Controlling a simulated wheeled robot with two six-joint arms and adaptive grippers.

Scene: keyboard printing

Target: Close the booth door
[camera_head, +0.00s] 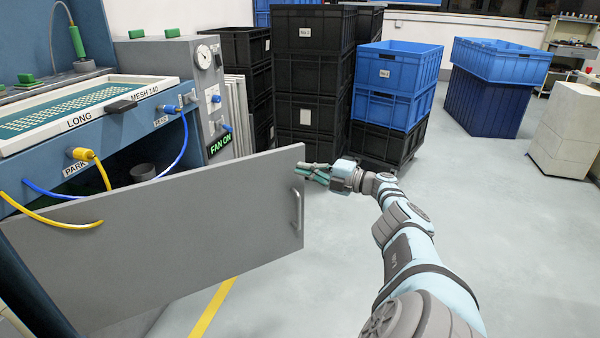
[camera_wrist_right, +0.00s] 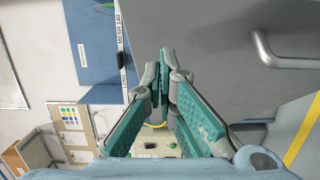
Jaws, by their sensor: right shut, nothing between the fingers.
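The booth door (camera_head: 190,235) is a flat grey panel in the head view, swung out from the blue booth, with a vertical bar handle (camera_head: 297,212) near its free edge. My right gripper (camera_head: 302,170) is shut and empty, its fingertips at the upper part of the door's free edge; I cannot tell whether they touch. In the right wrist view, the green-padded fingers (camera_wrist_right: 165,55) meet at their tips, with the door (camera_wrist_right: 215,40) behind them and the handle (camera_wrist_right: 285,60) to the right. My left gripper is not in view.
The booth (camera_head: 130,140) holds a framed screen (camera_head: 80,112), with yellow and blue hoses hanging over the door. A lit FAN ON sign (camera_head: 220,144) is on its side panel. Black crates (camera_head: 312,70) and blue crates (camera_head: 395,70) stand behind my gripper. Floor right of the door is clear.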

